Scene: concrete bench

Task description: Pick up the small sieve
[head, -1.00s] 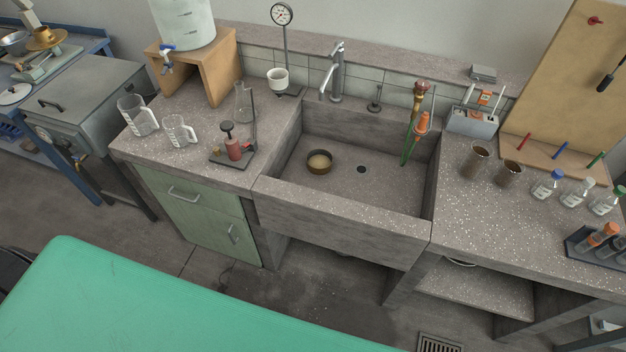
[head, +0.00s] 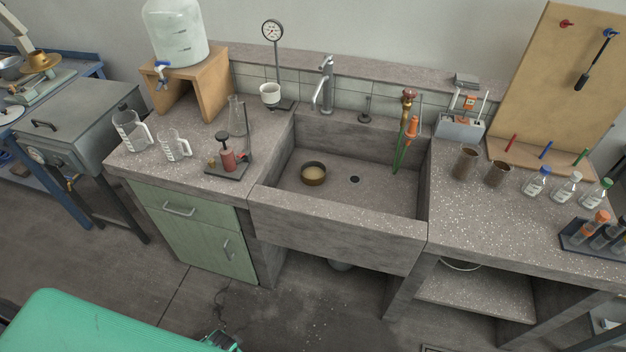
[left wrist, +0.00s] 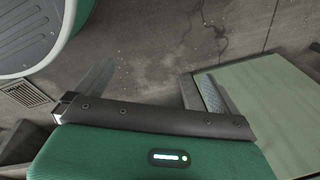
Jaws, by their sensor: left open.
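The small sieve (head: 313,174) is a round brass-coloured dish with a pale mesh. It sits on the floor of the concrete sink (head: 340,200), left of the dark drain hole. My left gripper (left wrist: 152,88) shows in the left wrist view with its two fingers spread wide and nothing between them. It points at the floor in front of the bench, near the green cabinet, well away from the sieve. My right gripper is not in view.
The sink's front wall (head: 335,230) and the tap (head: 325,85) border the basin. A green hose (head: 400,150) hangs at its right. The floor ahead is clear.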

